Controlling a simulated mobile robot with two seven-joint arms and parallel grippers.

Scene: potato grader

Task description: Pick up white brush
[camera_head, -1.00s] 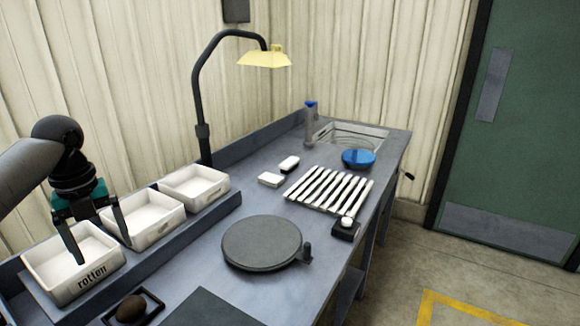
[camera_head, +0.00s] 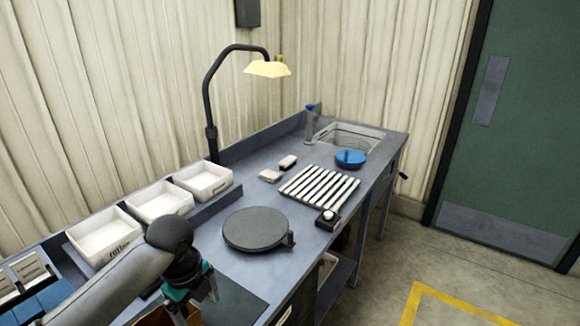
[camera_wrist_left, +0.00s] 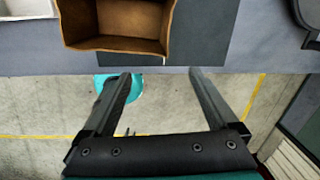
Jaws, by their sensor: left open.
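Two small white blocks lie on the bench between the lamp and the slatted rack: a plain white one (camera_head: 270,176) and a white one with a dark part (camera_head: 288,162). I cannot tell which is the white brush. My left gripper (camera_head: 205,296) is low at the bench's front edge, well short of both blocks. In the left wrist view its two fingers (camera_wrist_left: 160,76) are spread and empty, with floor showing between them. A brown open box (camera_wrist_left: 118,42) is just beyond the fingertips. My right gripper is not in view.
A round dark turntable (camera_head: 258,229) stands between my left arm and the white slatted rack (camera_head: 320,187). White trays (camera_head: 124,252) line the back. A lamp (camera_head: 267,69) arches over the bench. A blue round thing (camera_head: 350,158) sits near the sink basin (camera_head: 372,134).

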